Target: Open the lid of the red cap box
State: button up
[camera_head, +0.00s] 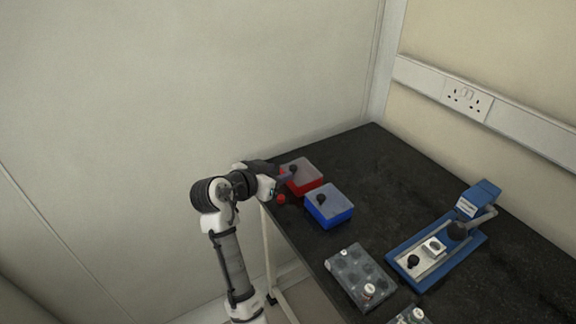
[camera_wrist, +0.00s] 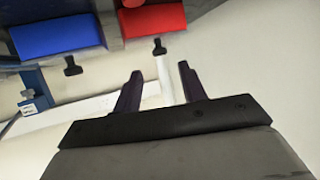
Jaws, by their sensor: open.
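The red box (camera_head: 304,186) stands near the far left edge of the dark table, with a pale lid (camera_head: 304,167) on it. The lid looks shut. A black knob (camera_head: 292,169) shows at its left side. In the wrist view the red box (camera_wrist: 153,20) is at the top, with a black knob (camera_wrist: 159,47) just below it. My gripper (camera_head: 284,174) is at the left side of the red box, close to the knob. The knob lies just beyond the fingertips.
A blue box (camera_head: 330,212) with a pale lid and black knob stands next to the red box. A small red object (camera_head: 281,199) is at the table's left edge. A clear tray (camera_head: 358,277) and a blue press (camera_head: 440,250) stand nearer. The table's far right is clear.

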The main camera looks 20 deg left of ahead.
aim_at(293, 167)
jog(key=p+x, duration=0.1)
jog(key=x, duration=0.5)
jog(key=shift+c, duration=0.4)
grip_shut()
jog(key=shift+r, duration=0.1)
